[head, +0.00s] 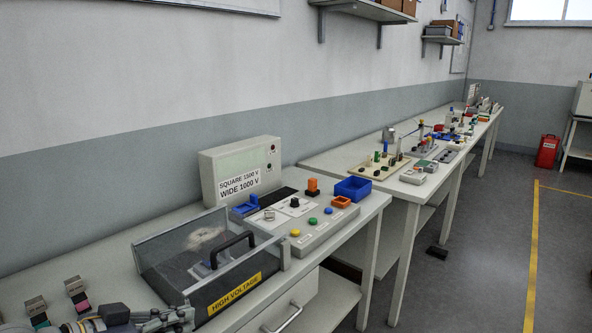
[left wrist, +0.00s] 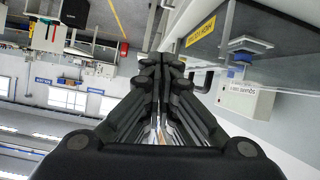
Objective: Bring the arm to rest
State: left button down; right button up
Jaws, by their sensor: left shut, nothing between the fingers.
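My left gripper (head: 180,318) shows at the bottom left of the head view, in front of the clear-lidded high-voltage box (head: 205,262) on the near bench. In the left wrist view my left gripper (left wrist: 161,62) has its fingers together with nothing between them. My right gripper is in neither view. The wrist view is turned on its side or upside down and also shows the tester unit (left wrist: 245,100) and the yellow label (left wrist: 200,32) of the box.
The near bench (head: 95,250) also holds a tester console (head: 240,172), a button panel (head: 300,225) and a blue bin (head: 352,189). Small connectors (head: 74,285) stand close to my left arm. A second bench (head: 330,160) stands beyond. The floor at right (head: 480,250) is mostly clear.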

pick_arm(q)
jog(key=s+f+g+y, duration=0.1)
jog(key=s+f, duration=0.2)
jog(key=f, duration=0.3)
jog(key=s+d+f+n+y, duration=0.1)
jog(key=s+f, duration=0.1)
jog(key=f, duration=0.3)
jog(key=s+f+g+y, duration=0.1)
jog(key=s+f, duration=0.2)
jog(key=f, duration=0.3)
jog(key=s+f+n+g+y, duration=0.35)
jog(key=s+f, duration=0.55)
jog(key=s, duration=0.5)
jog(key=s+a+f+g+y, duration=0.1)
jog(key=s+f, duration=0.1)
jog(key=f, duration=1.2)
jog(key=s+f+g, duration=0.1)
jog(key=s+f, duration=0.1)
jog(key=f, duration=1.3)
jog(key=s+a+f+g+p, duration=0.1)
jog(key=s+a+f, duration=0.2)
jog(key=s+f, duration=0.9)
jog(key=s+m, duration=0.1)
jog(key=s, duration=0.2)
jog(key=shift+f, duration=0.2)
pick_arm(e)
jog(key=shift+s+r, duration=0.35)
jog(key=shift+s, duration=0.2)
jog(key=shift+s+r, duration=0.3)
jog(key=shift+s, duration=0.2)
